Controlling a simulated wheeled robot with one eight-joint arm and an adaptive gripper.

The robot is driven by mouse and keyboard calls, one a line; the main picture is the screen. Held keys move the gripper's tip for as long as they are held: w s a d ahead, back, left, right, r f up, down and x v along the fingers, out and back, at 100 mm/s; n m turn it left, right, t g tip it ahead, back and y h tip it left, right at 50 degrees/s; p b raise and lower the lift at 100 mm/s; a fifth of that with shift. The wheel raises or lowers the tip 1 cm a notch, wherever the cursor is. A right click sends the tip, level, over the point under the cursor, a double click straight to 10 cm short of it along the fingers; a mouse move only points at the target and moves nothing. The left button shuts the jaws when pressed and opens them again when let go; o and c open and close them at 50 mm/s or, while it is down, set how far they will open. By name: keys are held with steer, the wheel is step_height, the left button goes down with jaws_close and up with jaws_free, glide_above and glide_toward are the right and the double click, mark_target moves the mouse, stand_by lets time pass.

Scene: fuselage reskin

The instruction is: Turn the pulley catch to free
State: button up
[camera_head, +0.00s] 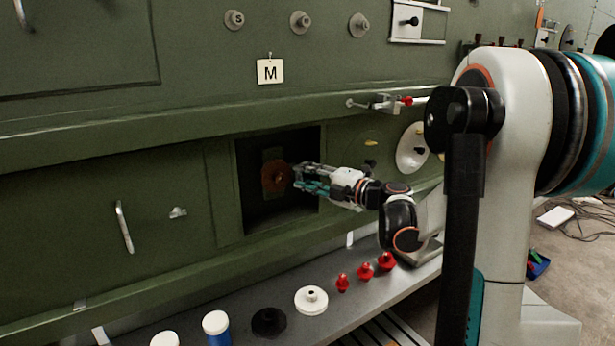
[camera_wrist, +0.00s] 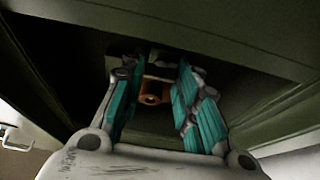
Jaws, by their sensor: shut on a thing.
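A brown round pulley (camera_head: 277,176) sits inside a dark square recess in the green panel. My gripper (camera_head: 299,178) reaches into the recess from the right, its fingertips right beside the pulley. In the wrist view my gripper (camera_wrist: 155,76) has its teal fingers on both sides of a small part, the pulley catch (camera_wrist: 158,72), and is shut on it. A copper-brown round piece (camera_wrist: 152,98), which looks like part of the pulley, shows between the fingers. The catch is small and dark here, so its turn angle cannot be told. In the head view my fingers hide it.
The recess edges (camera_head: 238,190) are close around my gripper. A ledge (camera_head: 372,303) below carries red knobs (camera_head: 364,271), a white disc (camera_head: 311,300), a black disc (camera_head: 268,321) and a blue-and-white bottle (camera_head: 216,325). A tag marked M (camera_head: 270,71) hangs above.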

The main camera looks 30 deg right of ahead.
steer(key=o, duration=1.1)
steer(key=shift+s, duration=0.1)
steer(key=v, duration=1.1)
steer(key=shift+s+d, duration=0.2)
steer(key=shift+s, duration=0.15)
